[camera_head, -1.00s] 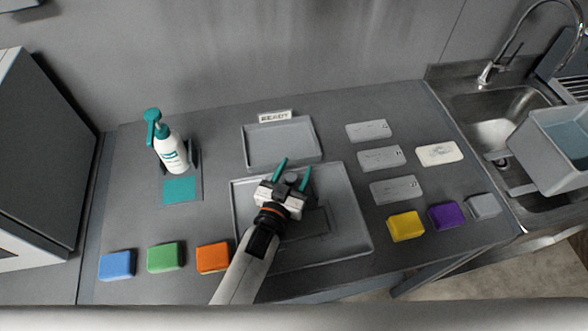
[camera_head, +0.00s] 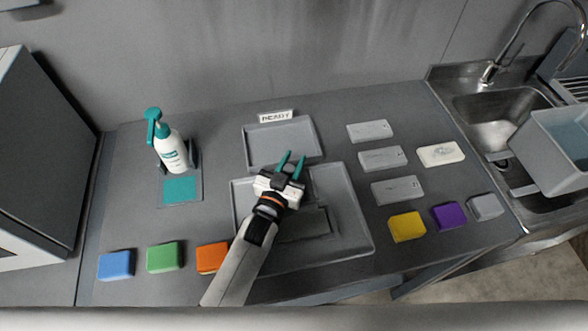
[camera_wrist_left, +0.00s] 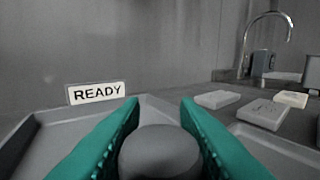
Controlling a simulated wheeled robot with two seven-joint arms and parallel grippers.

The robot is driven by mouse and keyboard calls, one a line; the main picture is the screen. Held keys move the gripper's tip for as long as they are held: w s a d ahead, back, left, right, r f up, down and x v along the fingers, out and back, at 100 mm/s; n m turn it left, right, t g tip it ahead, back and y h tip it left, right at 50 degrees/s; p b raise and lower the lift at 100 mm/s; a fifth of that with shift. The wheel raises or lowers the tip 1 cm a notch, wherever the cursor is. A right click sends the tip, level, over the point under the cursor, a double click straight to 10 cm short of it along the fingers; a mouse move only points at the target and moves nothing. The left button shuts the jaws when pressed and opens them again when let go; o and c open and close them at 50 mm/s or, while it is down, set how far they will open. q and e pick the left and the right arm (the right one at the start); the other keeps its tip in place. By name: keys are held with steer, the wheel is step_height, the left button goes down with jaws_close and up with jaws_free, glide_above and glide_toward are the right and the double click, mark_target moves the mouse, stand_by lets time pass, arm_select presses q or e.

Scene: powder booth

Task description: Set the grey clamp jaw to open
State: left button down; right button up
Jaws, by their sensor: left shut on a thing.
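My left gripper (camera_head: 290,164) is over the large grey tray (camera_head: 362,240) in the head view, its teal fingers pointing toward the back. It is shut on a grey rounded piece that looks like the grey clamp jaw (camera_wrist_left: 160,152), seen between the teal fingers in the left wrist view. The fingers stand apart with the piece between their bases. In the head view the jaw is small and partly hidden by the gripper. A flat dark grey plate (camera_head: 308,224) lies in the tray beside my wrist. My right gripper is not in view.
A smaller tray (camera_head: 250,158) with a READY sign (camera_head: 276,116) is behind. A pump bottle (camera_head: 172,150) stands at left. Coloured blocks, such as the orange one (camera_head: 211,257), line the front. Flat pale plates (camera_head: 383,159) and a sink (camera_head: 500,122) are at right.

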arm_select(q)
steer(key=shift+w+r, duration=0.1)
steer(key=c, duration=1.4)
jaws_free()
steer(key=o, duration=0.3)
steer(key=shift+w+a, duration=0.1)
steer(key=shift+w, duration=0.05)
steer(key=b+v, duration=0.2)
steer(key=v, duration=1)
